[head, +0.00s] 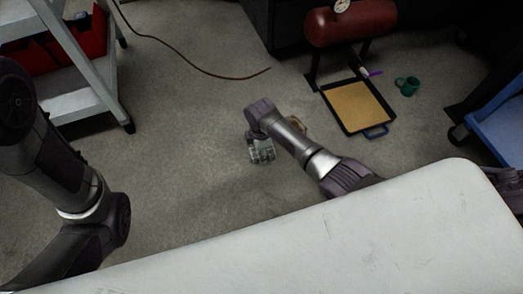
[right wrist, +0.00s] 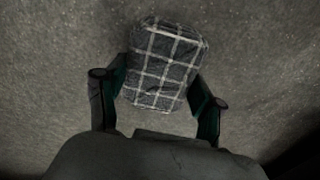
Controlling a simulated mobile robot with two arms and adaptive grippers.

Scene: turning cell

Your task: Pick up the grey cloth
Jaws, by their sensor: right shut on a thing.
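The grey cloth (right wrist: 166,62) is a folded, dark checked bundle with pale lines in the right wrist view. My right gripper (right wrist: 158,88) has one finger on each side of it and is shut on it. In the head view my right gripper (head: 262,148) is low over the floor near the middle. The checked cloth shows only small and unclear there. I cannot tell whether the cloth touches the floor. My left arm is at the left of the head view, but its gripper is not in view.
A white surface (head: 330,245) fills the bottom. A black-rimmed tray (head: 358,105), green mug (head: 407,86) and red tank (head: 350,24) are at the upper right. A small tan thing (head: 298,124) is partly behind my right arm. A brown cable (head: 190,60) lies beside the shelf cart (head: 78,85).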

